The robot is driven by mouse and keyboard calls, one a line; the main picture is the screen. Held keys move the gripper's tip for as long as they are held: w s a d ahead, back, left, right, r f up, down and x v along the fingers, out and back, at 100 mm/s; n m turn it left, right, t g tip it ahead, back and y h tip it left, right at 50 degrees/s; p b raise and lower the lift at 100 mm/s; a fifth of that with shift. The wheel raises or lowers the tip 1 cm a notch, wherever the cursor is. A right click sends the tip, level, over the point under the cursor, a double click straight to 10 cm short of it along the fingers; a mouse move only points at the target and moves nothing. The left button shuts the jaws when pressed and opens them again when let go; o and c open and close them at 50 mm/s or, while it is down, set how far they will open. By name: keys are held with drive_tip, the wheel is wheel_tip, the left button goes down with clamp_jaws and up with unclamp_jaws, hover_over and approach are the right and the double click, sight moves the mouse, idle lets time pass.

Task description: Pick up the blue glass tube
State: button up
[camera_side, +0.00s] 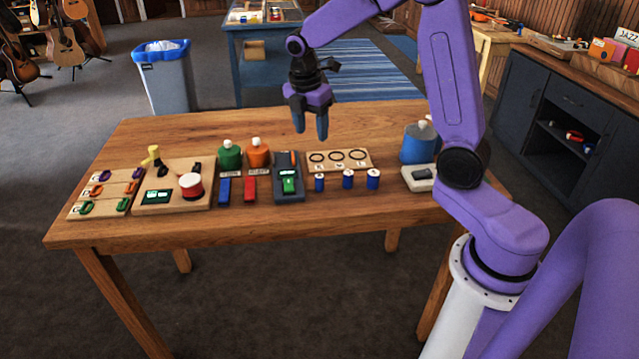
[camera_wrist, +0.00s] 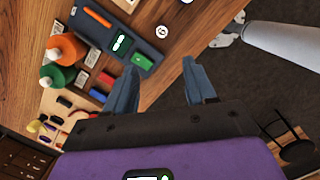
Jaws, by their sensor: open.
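Three small blue cylinders with pale tops stand in a row near the front edge of the table, in front of a wooden board with three rings (camera_side: 365,162): a left one (camera_side: 319,183), a middle one (camera_side: 347,179) and a right one (camera_side: 373,179). They look alike, and I cannot tell which is the blue glass tube. My gripper (camera_side: 311,130) is open and empty, well above the table and behind the row. In the wrist view its fingers (camera_wrist: 163,80) are spread apart, and a pale round cylinder top (camera_wrist: 162,31) shows beyond them.
A dark grey tray (camera_side: 288,192) with a green-lit device stands left of the row. A blue container (camera_side: 416,147) stands right. The table's back is clear.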

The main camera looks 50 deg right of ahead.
sight(319, 176)
drive_tip(key=f, duration=0.4)
drive_tip(key=d+f, duration=0.1)
drive_tip(key=f, duration=0.3)
drive_tip(key=d+f, duration=0.1)
drive_tip(key=f, duration=0.3)
drive_tip(key=shift+s+d+f, duration=0.1)
drive_tip(key=shift+d+f, duration=0.15)
drive_tip(key=shift+f, duration=1.05)
drive_tip(key=shift+d+f, duration=0.2)
drive_tip(key=shift+f, duration=1.1)
clamp_jaws()
